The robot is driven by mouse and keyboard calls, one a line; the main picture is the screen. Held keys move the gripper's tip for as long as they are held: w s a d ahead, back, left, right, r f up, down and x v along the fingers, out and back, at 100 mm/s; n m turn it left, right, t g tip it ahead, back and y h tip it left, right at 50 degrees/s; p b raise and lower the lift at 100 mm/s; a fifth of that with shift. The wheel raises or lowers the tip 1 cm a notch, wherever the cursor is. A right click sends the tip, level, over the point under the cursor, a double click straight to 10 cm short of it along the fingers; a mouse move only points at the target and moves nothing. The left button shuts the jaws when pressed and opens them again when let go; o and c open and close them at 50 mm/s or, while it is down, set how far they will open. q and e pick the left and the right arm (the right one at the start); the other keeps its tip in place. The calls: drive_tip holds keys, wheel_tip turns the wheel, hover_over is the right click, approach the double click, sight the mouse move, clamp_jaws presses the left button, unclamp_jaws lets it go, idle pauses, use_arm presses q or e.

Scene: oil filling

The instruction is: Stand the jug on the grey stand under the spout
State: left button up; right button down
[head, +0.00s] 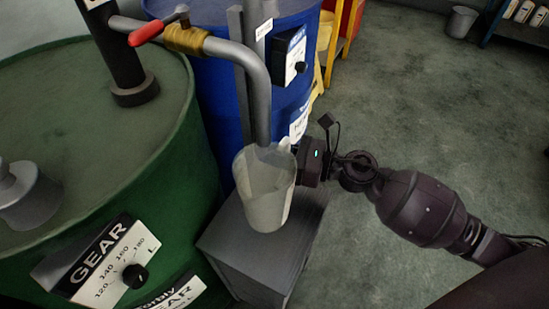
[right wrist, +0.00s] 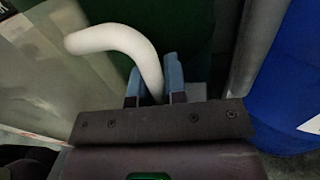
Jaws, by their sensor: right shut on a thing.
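The jug (head: 265,205) is pale, translucent and upright in the head view. It is at the grey stand (head: 245,254), below the curved metal spout (head: 259,110), whose lower end reaches the jug's mouth. I cannot tell whether the jug's base touches the stand. My right gripper (head: 300,160) comes from the right and is at the jug's handle. In the right wrist view, the blue fingertips (right wrist: 155,85) are shut on the white curved handle (right wrist: 120,38). The jug's clear wall shows at the left there. My left gripper is not in view.
A green drum (head: 90,190) labelled GEAR stands left of the stand, and a blue drum (head: 215,80) stands behind it. A red-handled valve (head: 150,32) sits on the pipe above. Open floor (head: 430,110) lies to the right, with a grey bin (head: 461,22) far back.

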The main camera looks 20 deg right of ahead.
drive_tip(key=shift+f, duration=0.85)
drive_tip(key=c, duration=1.2)
unclamp_jaws()
drive_tip(key=shift+o, duration=0.2)
drive_tip(key=v, duration=1.2)
drive_tip(key=shift+r, duration=0.25)
